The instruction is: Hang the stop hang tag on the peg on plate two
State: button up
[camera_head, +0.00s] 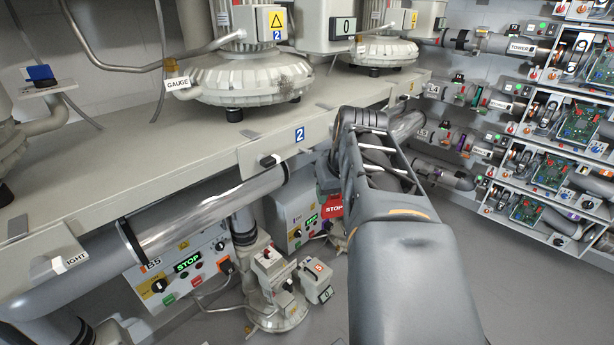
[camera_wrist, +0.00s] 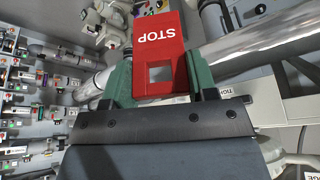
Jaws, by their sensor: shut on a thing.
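The red stop hang tag (camera_wrist: 158,40) with white STOP lettering and a square hole is between the green fingers of my gripper (camera_wrist: 160,76) in the wrist view. My gripper (camera_head: 329,182) is shut on it. In the head view the tag (camera_head: 334,205) shows partly below my gripper, behind my arm. Plate two (camera_head: 285,150), a pale plate with a blue 2 label, is on the bench's front edge. Its peg (camera_head: 268,160) is a small dark stub low on the plate. The tag is apart from the peg, lower and to its right.
A shiny pipe (camera_head: 205,212) runs beneath the bench edge, just below plate two. A control box (camera_head: 180,268) with a lit STOP display and a grey floor unit (camera_head: 275,290) stand below. Shelves of circuit boards (camera_head: 545,170) are at the right. Open floor lies between.

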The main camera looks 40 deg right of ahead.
aim_at(310, 153)
jog(key=w+d+p, duration=0.1)
jog(key=w+d, duration=0.1)
jog(key=w, duration=0.3)
jog(key=w+d+p, duration=0.2)
jog(key=w, duration=0.4)
jog(key=w+d+p, duration=0.2)
jog(key=w, duration=0.4)
jog(key=shift+f, duration=0.1)
jog(key=shift+f, duration=0.1)
jog(key=shift+f, duration=0.15)
jog(key=o, duration=1)
jog(key=shift+c, duration=0.2)
